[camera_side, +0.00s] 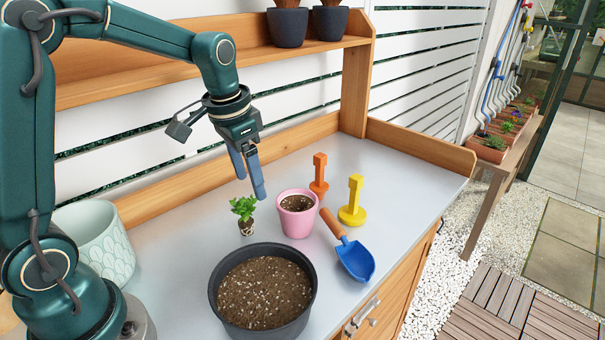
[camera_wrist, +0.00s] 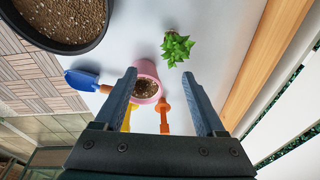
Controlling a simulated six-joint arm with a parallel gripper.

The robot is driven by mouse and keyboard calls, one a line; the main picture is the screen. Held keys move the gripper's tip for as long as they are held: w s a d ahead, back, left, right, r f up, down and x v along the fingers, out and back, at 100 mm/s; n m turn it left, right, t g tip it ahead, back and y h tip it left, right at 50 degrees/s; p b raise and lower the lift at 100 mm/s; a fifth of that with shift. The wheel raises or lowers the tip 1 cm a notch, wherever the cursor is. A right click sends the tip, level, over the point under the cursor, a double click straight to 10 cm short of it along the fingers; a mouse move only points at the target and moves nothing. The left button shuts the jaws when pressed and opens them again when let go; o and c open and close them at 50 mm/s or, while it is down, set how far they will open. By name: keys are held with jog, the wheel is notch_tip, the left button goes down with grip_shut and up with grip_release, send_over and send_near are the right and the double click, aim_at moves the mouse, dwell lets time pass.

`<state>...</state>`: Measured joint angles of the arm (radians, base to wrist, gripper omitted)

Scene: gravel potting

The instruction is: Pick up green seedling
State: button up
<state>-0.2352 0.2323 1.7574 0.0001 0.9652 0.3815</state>
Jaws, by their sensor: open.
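The green seedling (camera_side: 244,210) stands upright on the grey bench top, its leaves above a pale root ball, between the dark pot and the back board. In the wrist view the seedling (camera_wrist: 177,48) shows from above, beyond the fingertips and between their lines. My gripper (camera_side: 252,187) is open and empty, above the bench, a little above and right of the seedling in the side view. In the wrist view the two fingers of my gripper (camera_wrist: 160,80) stand well apart with nothing held between them.
A pink pot of soil (camera_side: 297,214) stands right of the seedling. A large dark pot of soil (camera_side: 262,290) is in front. A blue trowel (camera_side: 354,258), an orange tool (camera_side: 319,176) and a yellow tool (camera_side: 353,202) are further right. A pale patterned pot (camera_side: 97,240) is left.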

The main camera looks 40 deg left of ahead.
jog(key=g, duration=0.2)
send_over(246, 221)
jog(key=shift+n, duration=0.4)
jog(key=f, duration=0.6)
jog(key=shift+w+a+f, duration=0.15)
jog(key=shift+w+f, duration=0.05)
jog(key=shift+f, duration=0.1)
jog(key=shift+s+f, duration=0.1)
jog(key=shift+f, duration=2.55)
grip_shut()
